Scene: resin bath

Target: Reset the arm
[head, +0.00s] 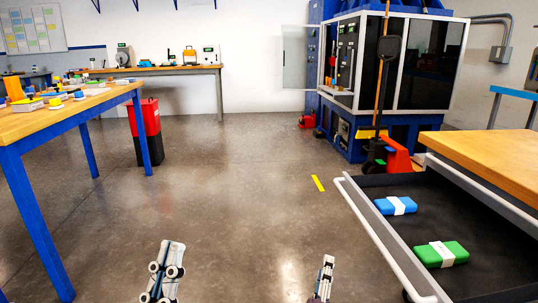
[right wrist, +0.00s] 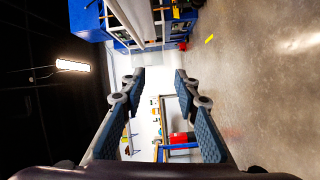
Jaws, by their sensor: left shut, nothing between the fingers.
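My left gripper (head: 171,250) shows at the bottom of the head view, left of the middle. It is shut and empty, pointing up in the picture over bare floor. My right gripper (head: 326,262) stands further right, near the bottom edge, seen narrow and side-on. In the right wrist view its two fingers (right wrist: 158,80) are wide apart with nothing between them. That view is turned on its side and looks out across the room. Both grippers are apart from every table and object. Most of both arms is out of view.
An open black drawer (head: 359,213) at the right holds a blue pack (head: 385,207) and a green pack (head: 427,257). A blue-legged table (head: 25,128) with small items stands left. A red-and-black bin (head: 147,131) and a large blue machine (head: 351,142) stand further back. The middle floor is clear.

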